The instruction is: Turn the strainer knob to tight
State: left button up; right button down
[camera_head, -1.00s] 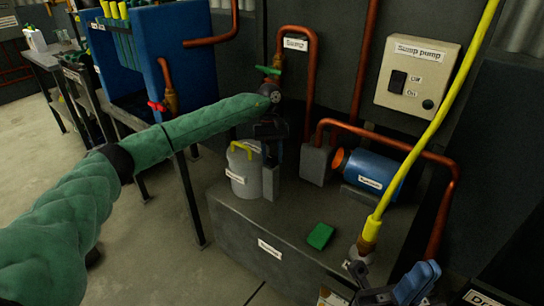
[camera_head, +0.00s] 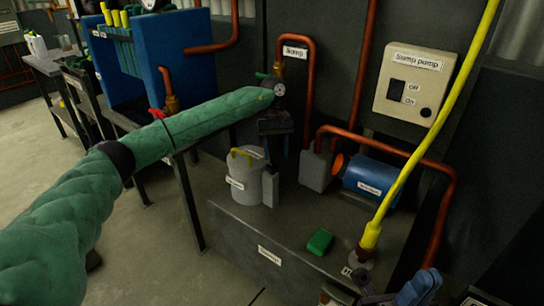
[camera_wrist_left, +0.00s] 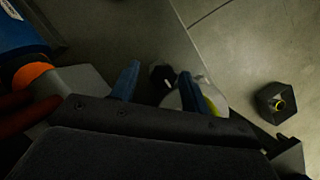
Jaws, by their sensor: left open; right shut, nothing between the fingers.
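I cannot make out a label reading strainer. A grey box (camera_head: 316,170) joins the orange coupling of the blue pump; it also shows in the left wrist view (camera_wrist_left: 82,84). A small dark round thing (camera_wrist_left: 160,74), possibly a knob, shows between the fingertips in the left wrist view; I cannot tell its setting. My left gripper (camera_head: 275,148) is open above the bench, near a grey canister (camera_head: 242,180) with a yellow handle. Its spread blue fingers also show in the wrist view (camera_wrist_left: 157,86). My right gripper (camera_head: 417,289) is shut and empty at the bottom edge, partly cut off.
A yellow hose (camera_head: 425,145) rises at the right. The switch box (camera_head: 418,80) is on the wall. The bench front is mostly clear.

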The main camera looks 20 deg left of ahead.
pick_arm(q)
jog(key=s+d+r+p, duration=0.1)
jog(key=s+d+r, duration=0.1)
jog(key=d+r, duration=0.4)
jog(key=d, duration=0.3)
jog(key=shift+s+d, duration=0.3)
